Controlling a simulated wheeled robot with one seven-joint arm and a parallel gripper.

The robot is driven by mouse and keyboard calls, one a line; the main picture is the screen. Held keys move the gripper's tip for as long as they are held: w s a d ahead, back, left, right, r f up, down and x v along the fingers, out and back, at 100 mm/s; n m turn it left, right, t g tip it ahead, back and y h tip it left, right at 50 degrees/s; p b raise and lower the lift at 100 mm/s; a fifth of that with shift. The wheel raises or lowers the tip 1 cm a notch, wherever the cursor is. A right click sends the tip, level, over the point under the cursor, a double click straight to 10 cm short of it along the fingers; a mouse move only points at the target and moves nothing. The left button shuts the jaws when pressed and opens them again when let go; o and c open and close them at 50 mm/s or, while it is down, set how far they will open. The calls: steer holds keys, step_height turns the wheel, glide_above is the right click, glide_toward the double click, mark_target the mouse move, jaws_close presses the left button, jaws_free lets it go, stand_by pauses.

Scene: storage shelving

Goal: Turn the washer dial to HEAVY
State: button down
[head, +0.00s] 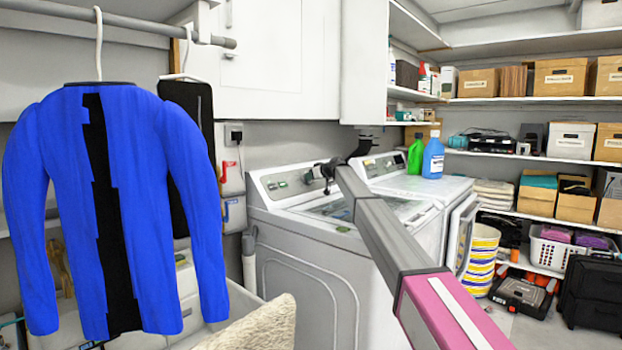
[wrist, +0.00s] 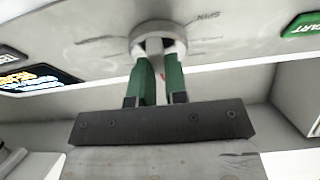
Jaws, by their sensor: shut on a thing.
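The washer (head: 300,225) stands in the middle of the head view, its control panel (head: 283,183) along the back. My gripper (head: 325,172) is at the right part of that panel. In the wrist view, my gripper (wrist: 159,65) has its two green fingers shut on the round grey dial (wrist: 157,32). A small red mark shows between the fingers. The word SPIN is printed upside down beside the dial. Other labels around it are too faint to read, and HEAVY cannot be made out. The dial is hidden by my gripper in the head view.
A green START button (wrist: 302,25) and a lit display (wrist: 36,79) flank the dial. A second machine (head: 408,190) stands at right with a green bottle (head: 416,155) and a blue bottle (head: 433,158) on it. A blue garment (head: 60,200) hangs at left.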

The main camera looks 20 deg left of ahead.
steer(key=shift+m, duration=0.3)
steer(key=m+t+h, duration=0.1)
steer(key=m, duration=0.3)
steer(key=shift+s+a, duration=0.1)
steer(key=shift+s, duration=0.05)
steer(key=shift+m+t+h, duration=0.5)
steer(key=shift+m+t, duration=0.2)
steer(key=shift+m, duration=1.3)
steer(key=c, duration=1.1)
jaws_free()
steer(key=shift+c, duration=0.2)
steer(key=v, duration=1)
steer(key=shift+s+d+r, duration=0.2)
steer(key=shift+d+r, duration=0.05)
